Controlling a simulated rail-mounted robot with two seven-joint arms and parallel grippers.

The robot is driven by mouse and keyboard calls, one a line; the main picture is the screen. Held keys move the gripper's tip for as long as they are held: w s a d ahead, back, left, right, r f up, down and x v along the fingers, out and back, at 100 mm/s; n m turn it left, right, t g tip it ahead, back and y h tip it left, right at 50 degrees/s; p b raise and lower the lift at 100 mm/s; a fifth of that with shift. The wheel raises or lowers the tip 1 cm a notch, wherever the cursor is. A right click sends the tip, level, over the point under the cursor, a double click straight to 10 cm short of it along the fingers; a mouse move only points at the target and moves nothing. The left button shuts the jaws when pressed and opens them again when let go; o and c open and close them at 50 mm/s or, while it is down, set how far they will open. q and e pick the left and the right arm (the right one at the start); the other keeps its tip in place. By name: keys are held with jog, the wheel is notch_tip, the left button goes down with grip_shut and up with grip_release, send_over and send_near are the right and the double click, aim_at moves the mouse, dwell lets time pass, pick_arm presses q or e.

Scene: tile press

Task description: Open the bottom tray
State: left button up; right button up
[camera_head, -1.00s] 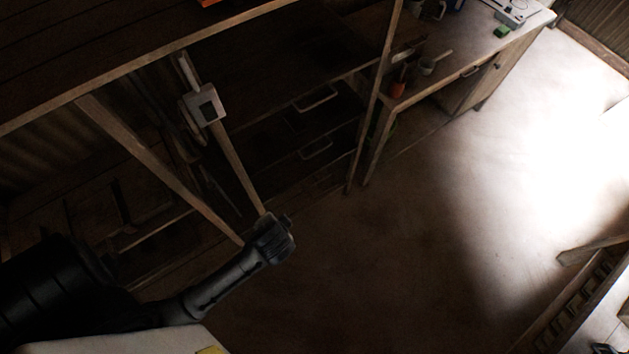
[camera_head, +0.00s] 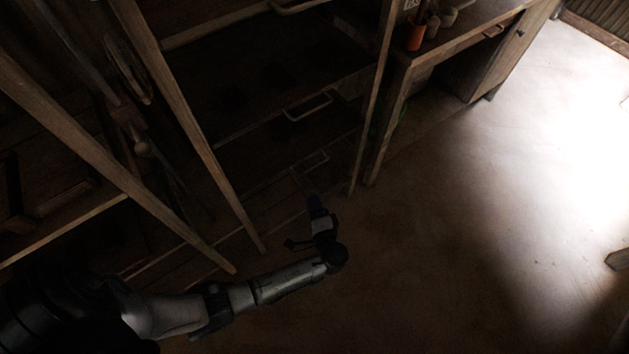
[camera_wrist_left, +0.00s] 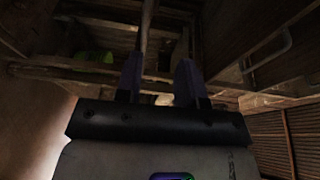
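The dark wooden press frame holds stacked trays with pale bar handles. The lowest handle I can make out, on what looks like the bottom tray, is the bottom handle (camera_head: 311,160). The middle handle (camera_head: 308,107) is above it. Both trays look shut, though the shade is deep. My left gripper (camera_head: 316,204) is low, just below and in front of the bottom handle, apart from it. In the left wrist view its two fingers (camera_wrist_left: 158,75) are spread with nothing between them. A bar handle (camera_wrist_left: 267,54) shows there to the right; I cannot tell which one. My right gripper is out of view.
Slanted wooden posts (camera_head: 185,115) stand left of the trays, and a thin upright post (camera_head: 372,105) stands right of them.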

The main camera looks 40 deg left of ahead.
pick_arm(q)
jog(key=m+t+b, duration=0.2)
jog(key=b, duration=0.2)
send_near(315, 166)
jog(key=shift+t+y, duration=0.4)
jog(key=shift+f+b+x, duration=0.25)
jog(key=shift+b+x, duration=0.35)
jog(key=shift+x, duration=1.05)
jog(key=shift+f+b+x, duration=0.25)
jog(key=shift+b+x, duration=0.4)
jog(key=shift+x, duration=1)
jog(key=shift+f+b+x, duration=0.25)
jog(key=shift+b+x, duration=0.35)
jog(key=shift+x, duration=1.1)
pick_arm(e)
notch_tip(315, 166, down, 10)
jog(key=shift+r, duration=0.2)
pick_arm(q)
jog(key=shift+a, duration=0.15)
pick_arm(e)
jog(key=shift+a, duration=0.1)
pick_arm(q)
jog(key=shift+c, duration=0.2)
jog(key=c, duration=0.6)
grip_shut()
